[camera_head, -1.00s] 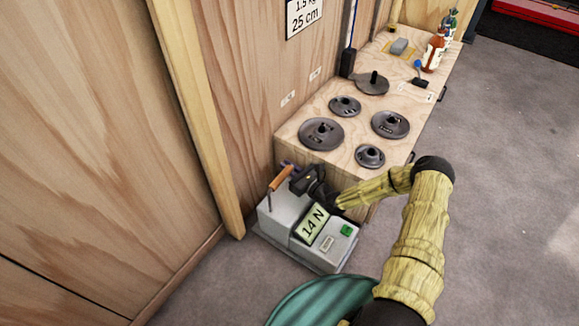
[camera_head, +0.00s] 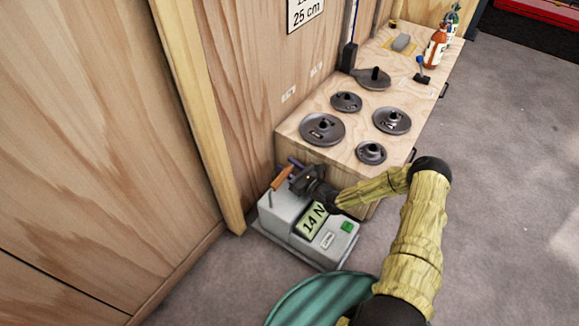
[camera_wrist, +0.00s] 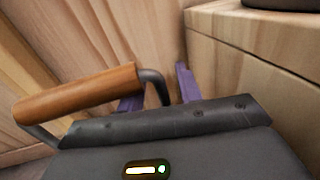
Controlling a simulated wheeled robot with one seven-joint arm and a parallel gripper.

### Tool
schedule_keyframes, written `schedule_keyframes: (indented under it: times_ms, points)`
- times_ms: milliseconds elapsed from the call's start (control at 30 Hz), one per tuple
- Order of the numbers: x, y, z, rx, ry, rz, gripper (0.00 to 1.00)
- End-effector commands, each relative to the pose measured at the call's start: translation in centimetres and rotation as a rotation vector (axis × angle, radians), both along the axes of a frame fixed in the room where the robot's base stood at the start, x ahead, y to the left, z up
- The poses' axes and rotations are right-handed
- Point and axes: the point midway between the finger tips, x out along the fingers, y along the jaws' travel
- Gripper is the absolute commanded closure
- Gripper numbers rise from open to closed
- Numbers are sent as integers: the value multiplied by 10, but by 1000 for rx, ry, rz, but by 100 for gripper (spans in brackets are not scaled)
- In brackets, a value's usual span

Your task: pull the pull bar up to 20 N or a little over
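The pull bar (camera_head: 283,177) has a wooden grip on a bent metal rod and stands on a grey scale box (camera_head: 283,207). The box's display (camera_head: 314,220) reads 14 N. My gripper (camera_head: 298,164) is at the right end of the bar. In the wrist view its two purple fingers (camera_wrist: 158,92) stand apart, so it is open. The wooden grip (camera_wrist: 75,93) passes in front of the left finger and hides its tip. The metal bend lies between the fingers, with a gap to the right one. I cannot tell whether the left finger touches the bar.
A wooden bench (camera_head: 350,155) with several dark weight plates (camera_head: 322,129) stands just behind the box. A wooden wall and post (camera_head: 200,120) rise close on the left. Bottles (camera_head: 436,46) stand at the bench's far end. The floor (camera_head: 500,200) to the right is clear.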

Motion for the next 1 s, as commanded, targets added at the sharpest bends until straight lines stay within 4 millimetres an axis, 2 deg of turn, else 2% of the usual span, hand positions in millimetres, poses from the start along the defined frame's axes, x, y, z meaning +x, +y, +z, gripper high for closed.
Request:
schedule_keyframes:
  times_ms: [167, 367, 1000]
  points:
    - [-1, -3, 1, -1, 0, -3, 65]
    - [-16, -17, 3, -2, 2, -6, 65]
    - [-112, -99, 3, -1, 2, -5, 65]
